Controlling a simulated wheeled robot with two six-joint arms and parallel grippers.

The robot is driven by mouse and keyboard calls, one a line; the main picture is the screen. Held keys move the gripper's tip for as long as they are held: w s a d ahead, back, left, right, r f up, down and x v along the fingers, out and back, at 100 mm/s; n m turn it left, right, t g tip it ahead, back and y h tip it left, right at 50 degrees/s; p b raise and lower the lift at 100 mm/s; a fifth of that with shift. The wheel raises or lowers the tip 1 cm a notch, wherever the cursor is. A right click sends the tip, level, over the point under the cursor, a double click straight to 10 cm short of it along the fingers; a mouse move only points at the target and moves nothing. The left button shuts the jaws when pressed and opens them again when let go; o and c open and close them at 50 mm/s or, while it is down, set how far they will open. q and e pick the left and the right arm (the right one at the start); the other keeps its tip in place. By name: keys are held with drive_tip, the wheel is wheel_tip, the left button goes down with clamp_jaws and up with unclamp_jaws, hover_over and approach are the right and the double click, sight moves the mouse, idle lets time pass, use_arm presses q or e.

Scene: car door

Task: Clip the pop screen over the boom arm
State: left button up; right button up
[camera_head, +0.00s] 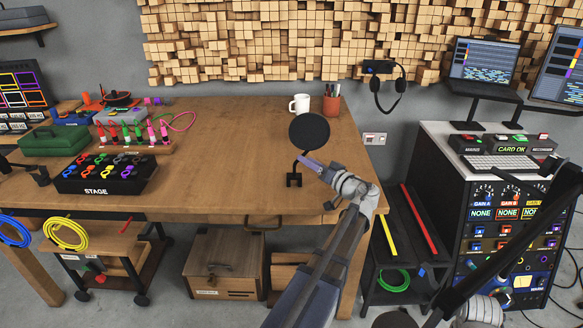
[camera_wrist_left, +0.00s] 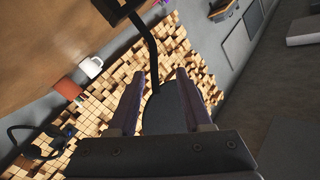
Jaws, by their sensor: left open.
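The pop screen (camera_head: 309,131) is a black disc on a thin curved neck, with a dark square clip (camera_head: 293,180) at its lower end, near the desk's front edge. My left gripper (camera_head: 312,164) is open beside the neck, below the disc. In the left wrist view, the open left gripper (camera_wrist_left: 160,103) has the neck and part of the disc (camera_wrist_left: 165,115) showing between its fingers; the palm hides the rest. I cannot tell whether a finger touches it. A thick black bar (camera_head: 520,240), possibly the boom arm, crosses the lower right. My right gripper is not in view.
A white mug (camera_head: 300,104) and a pen pot (camera_head: 332,104) stand behind the disc on the wooden desk (camera_head: 230,190). A black STAGE box (camera_head: 107,178) and cable rack stand left. An equipment rack (camera_head: 500,215) is right. The desk's middle is clear.

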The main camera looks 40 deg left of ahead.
use_arm(q)
drive_tip(key=w+a+b, duration=0.1)
drive_tip(key=a, duration=0.6)
drive_tip(key=shift+w+a+f, duration=0.35)
drive_tip(key=shift+f, duration=0.1)
drive_tip(key=shift+d, duration=0.1)
clamp_jaws()
idle(1.1)
